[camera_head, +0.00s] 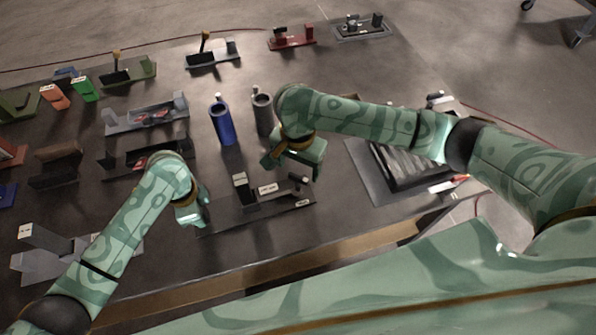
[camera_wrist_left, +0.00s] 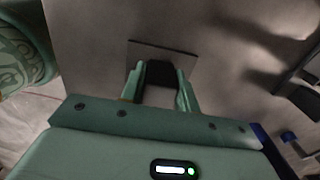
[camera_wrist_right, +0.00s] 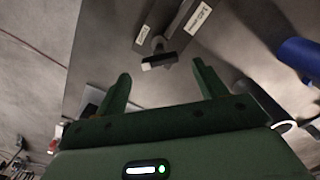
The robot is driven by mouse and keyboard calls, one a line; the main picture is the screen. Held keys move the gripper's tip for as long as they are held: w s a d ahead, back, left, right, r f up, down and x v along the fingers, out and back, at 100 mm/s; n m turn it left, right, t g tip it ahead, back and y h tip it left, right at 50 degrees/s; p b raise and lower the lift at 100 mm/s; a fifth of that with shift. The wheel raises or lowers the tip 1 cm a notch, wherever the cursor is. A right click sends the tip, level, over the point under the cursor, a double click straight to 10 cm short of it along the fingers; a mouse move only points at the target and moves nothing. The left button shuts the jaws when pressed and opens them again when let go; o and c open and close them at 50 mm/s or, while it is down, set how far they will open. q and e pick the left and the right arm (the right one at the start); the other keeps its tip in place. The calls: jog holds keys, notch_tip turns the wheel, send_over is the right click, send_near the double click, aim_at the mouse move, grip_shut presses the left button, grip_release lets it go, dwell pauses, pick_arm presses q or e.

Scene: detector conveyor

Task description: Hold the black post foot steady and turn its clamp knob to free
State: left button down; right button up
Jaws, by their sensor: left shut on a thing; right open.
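The black post foot (camera_wrist_left: 160,74) shows in the left wrist view as a dark block on a flat dark plate (camera_wrist_left: 190,58), between the fingers of my left gripper (camera_wrist_left: 161,92), which is shut on it. In the head view my left gripper (camera_head: 198,212) is at the left end of the dark fixture (camera_head: 255,214) and hides the foot. The clamp knob (camera_wrist_right: 158,60), a dark bar-shaped handle with a pale end, shows in the right wrist view. It is ahead of my open right gripper (camera_wrist_right: 162,85), whose fingers are apart and empty. In the head view my right gripper (camera_head: 298,168) is above the fixture's right end.
A blue cylinder (camera_head: 222,122) and a grey cylinder (camera_head: 264,116) stand behind the fixture. A dark tray (camera_head: 405,170) lies to the right. Several coloured brackets fill the left and back of the table. The table's wooden front edge (camera_head: 330,247) is close to the fixture.

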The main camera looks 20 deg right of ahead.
aim_at(298, 176)
jog(key=shift+f, duration=1.85)
jog(key=c, duration=1)
jog(key=shift+n, duration=0.4)
jog(key=n, duration=0.3)
jog(key=shift+r+n, duration=0.1)
jog(key=shift+n, duration=2.5)
jog(key=o, duration=1)
